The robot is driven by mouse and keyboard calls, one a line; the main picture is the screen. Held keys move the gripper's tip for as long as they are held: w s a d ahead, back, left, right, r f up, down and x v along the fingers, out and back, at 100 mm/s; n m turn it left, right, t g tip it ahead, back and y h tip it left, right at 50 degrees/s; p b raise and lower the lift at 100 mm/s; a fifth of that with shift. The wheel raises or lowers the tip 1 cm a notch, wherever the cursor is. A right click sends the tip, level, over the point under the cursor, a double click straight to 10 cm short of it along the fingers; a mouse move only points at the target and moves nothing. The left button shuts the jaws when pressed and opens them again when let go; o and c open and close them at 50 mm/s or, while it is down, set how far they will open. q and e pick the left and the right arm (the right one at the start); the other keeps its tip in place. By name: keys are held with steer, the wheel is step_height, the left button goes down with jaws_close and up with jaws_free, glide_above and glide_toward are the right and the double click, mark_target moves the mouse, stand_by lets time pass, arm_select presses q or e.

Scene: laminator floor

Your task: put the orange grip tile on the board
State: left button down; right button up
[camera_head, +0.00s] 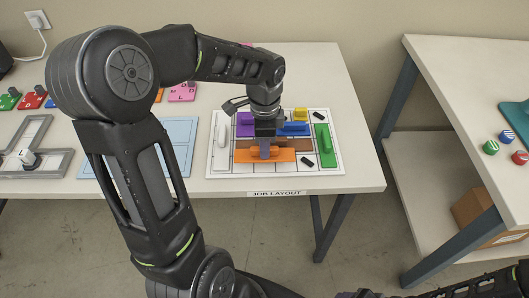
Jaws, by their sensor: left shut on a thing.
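My left gripper (265,150) points down over the board and is shut on the grip of the orange grip tile (285,155). The orange tile lies flat across the front middle of the board (223,165); whether it rests on the board or hangs just above it I cannot tell. A brown piece shows right behind it, partly hidden by the gripper. My right gripper is not in view; only a dark part of my arm shows at the bottom right.
The board also holds white (222,128), purple (244,125), blue (294,129), yellow (300,114) and green (324,146) tiles around the orange one. A blue mat (180,135) lies to the left. A second table (460,70) stands at right, across a gap.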

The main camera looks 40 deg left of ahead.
arm_select(q)
steer(key=shift+f, duration=1.6)
steer(key=shift+f, duration=0.15)
steer(key=c, duration=1.4)
jaws_free()
steer(key=shift+o, duration=0.2)
step_height(320, 180, up, 12)
steer(key=shift+r, duration=0.2)
